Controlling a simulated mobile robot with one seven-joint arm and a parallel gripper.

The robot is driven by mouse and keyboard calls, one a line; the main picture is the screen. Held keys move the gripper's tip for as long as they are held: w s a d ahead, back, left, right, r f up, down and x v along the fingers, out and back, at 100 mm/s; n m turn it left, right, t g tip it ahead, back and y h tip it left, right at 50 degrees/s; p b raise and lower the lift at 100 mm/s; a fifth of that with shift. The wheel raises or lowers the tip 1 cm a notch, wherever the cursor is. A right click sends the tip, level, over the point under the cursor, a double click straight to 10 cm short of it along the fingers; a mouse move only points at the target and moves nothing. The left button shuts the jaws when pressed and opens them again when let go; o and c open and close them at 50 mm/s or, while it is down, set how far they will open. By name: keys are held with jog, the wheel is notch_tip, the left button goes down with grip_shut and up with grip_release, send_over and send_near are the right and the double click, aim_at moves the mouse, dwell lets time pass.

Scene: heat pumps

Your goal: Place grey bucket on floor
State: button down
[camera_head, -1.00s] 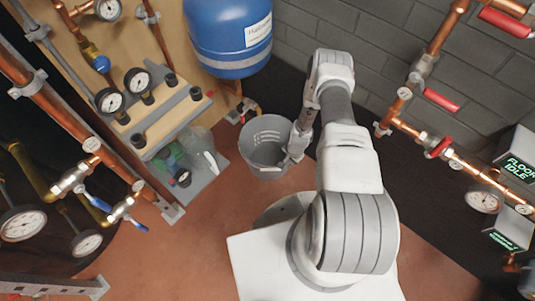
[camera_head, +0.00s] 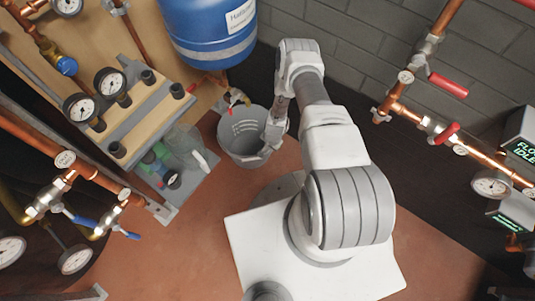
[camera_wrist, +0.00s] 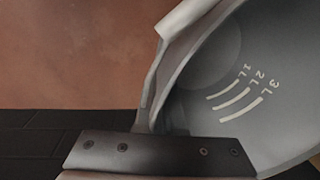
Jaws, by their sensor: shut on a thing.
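The grey bucket (camera_head: 236,153) is in the middle of the head view, at the end of my arm, with its open mouth facing up. My gripper (camera_head: 273,137) is shut on the bucket's right rim. In the wrist view, the bucket's inside (camera_wrist: 215,65) fills the right side, with 1L, 2L and 3L marks showing. The gripper (camera_wrist: 160,118) there grips the bucket's edge. The reddish-brown floor (camera_head: 185,240) lies below and around. I cannot tell whether the bucket's base touches it.
A blue tank (camera_head: 208,35) hangs just behind the bucket. A wooden pipe board (camera_head: 95,40) and a grey shelf with bottles (camera_head: 175,160) stand to the left. Copper pipes with red valves (camera_head: 448,85) line the right wall. Open floor lies in front of the shelf.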

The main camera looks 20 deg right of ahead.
jog(key=shift+f+b, duration=0.75)
jog(key=shift+f, duration=1.1)
jog(key=shift+f, duration=0.1)
jog(key=c, duration=1)
grip_release()
